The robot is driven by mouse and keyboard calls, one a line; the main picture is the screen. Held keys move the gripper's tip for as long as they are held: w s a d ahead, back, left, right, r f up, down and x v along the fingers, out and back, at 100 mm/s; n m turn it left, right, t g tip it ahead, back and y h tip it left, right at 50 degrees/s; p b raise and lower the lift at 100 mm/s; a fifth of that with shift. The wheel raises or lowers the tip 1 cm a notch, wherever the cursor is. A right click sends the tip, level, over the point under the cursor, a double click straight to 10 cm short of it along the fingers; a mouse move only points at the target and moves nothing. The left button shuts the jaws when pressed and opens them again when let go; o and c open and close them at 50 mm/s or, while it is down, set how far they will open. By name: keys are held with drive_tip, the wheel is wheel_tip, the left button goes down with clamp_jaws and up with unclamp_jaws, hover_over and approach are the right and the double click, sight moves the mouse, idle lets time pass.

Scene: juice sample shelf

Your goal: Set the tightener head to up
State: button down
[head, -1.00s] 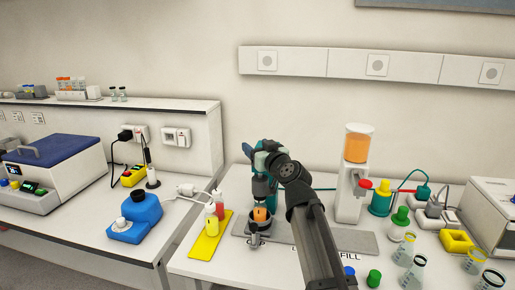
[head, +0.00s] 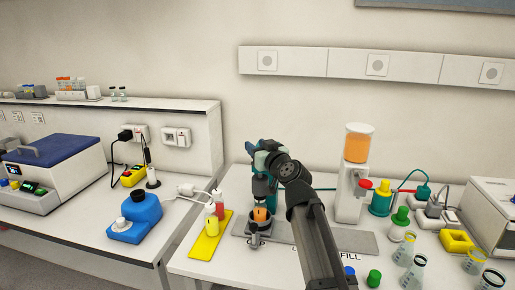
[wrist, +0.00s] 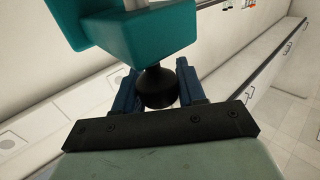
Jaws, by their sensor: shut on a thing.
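The tightener stands on the right bench in the head view, with its dark grey chuck (head: 262,187) above an orange sample cup (head: 260,214) in a dark round holder (head: 257,231). The wrist view shows a teal block (wrist: 150,30) of the tightener with a black knob (wrist: 158,88) on it. My gripper (wrist: 158,82) has its blue fingers on either side of this knob and is shut on it. In the head view my gripper (head: 250,150) is at the top of the tightener, and my arm hides part of it. The knob is hidden in that view.
A yellow tray (head: 197,247) with squeeze bottles stands left of the tightener. A white dispenser (head: 351,195) with orange juice stands to its right. Several flasks and coloured caps stand at the front right. A grey mat (head: 350,242) lies bare behind my arm.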

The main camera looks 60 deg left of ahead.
drive_tip(key=shift+r, duration=1.6)
drive_tip(key=c, duration=0.8)
unclamp_jaws()
drive_tip(key=shift+o, duration=0.3)
drive_tip(key=shift+d, duration=0.1)
drive_tip(key=shift+s+d+f, duration=0.1)
drive_tip(key=shift+d, duration=0.45)
drive_tip(key=s+d, duration=0.1)
drive_tip(key=d, duration=1.1)
drive_tip(key=shift+s+d, duration=0.15)
drive_tip(key=shift+d, duration=0.05)
